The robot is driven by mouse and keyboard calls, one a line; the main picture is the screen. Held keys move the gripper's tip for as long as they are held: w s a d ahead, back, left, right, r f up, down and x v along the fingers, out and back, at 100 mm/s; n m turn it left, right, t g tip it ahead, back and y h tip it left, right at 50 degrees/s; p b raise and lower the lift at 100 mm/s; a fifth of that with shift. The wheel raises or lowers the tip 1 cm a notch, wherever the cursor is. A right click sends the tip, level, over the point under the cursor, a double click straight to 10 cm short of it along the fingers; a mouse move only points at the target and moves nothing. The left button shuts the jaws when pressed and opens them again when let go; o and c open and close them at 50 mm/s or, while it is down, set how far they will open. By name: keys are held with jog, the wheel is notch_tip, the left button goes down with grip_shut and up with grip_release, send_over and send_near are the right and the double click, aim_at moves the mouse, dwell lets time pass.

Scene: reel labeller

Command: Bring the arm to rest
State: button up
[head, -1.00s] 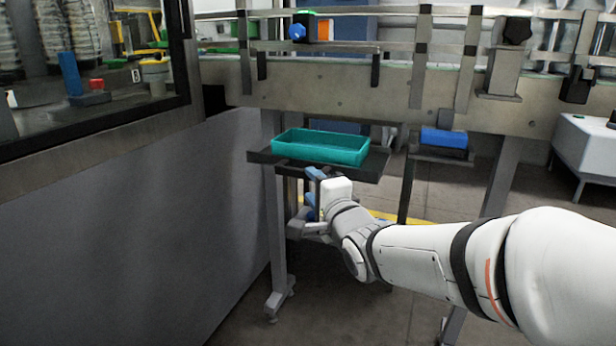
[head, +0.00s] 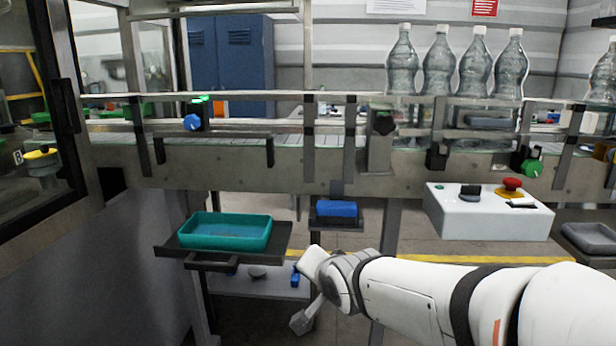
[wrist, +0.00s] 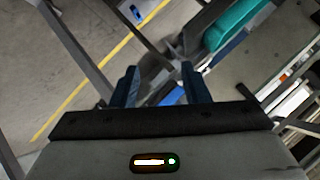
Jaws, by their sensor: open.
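My arm reaches in from the lower right in the head view. My gripper hangs low in front of the conveyor frame, below and to the right of the teal tray; its fingers are hard to make out there. In the wrist view my gripper (wrist: 158,85) shows two blue fingers set well apart, with nothing between them but the background. The gripper is open and empty. The teal tray (head: 226,244) sits on a dark shelf (head: 170,250) under the conveyor, and part of it shows in the wrist view (wrist: 232,22).
A blue block (head: 336,209) lies on a small dark shelf right of the tray. A white control box (head: 485,219) with a red button (head: 511,184) stands at the right. Clear bottles (head: 437,62) stand on the conveyor (head: 260,160). A grey panel (head: 110,270) closes off the left.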

jog(key=s+d+r+n+g+h+p, duration=0.1)
jog(key=s+d+r+n+g+p, duration=0.2)
jog(key=s+d+p, duration=0.4)
jog(key=s+d+r+n+g+h+p, duration=0.2)
jog(key=s+d+r+p, duration=0.4)
jog(key=s, duration=0.5)
jog(key=d+n+g+p, duration=0.1)
jog(key=g+p, duration=0.1)
jog(key=shift+s+r+g, duration=0.15)
jog(key=shift+r+g, duration=0.15)
jog(key=shift+g, duration=0.1)
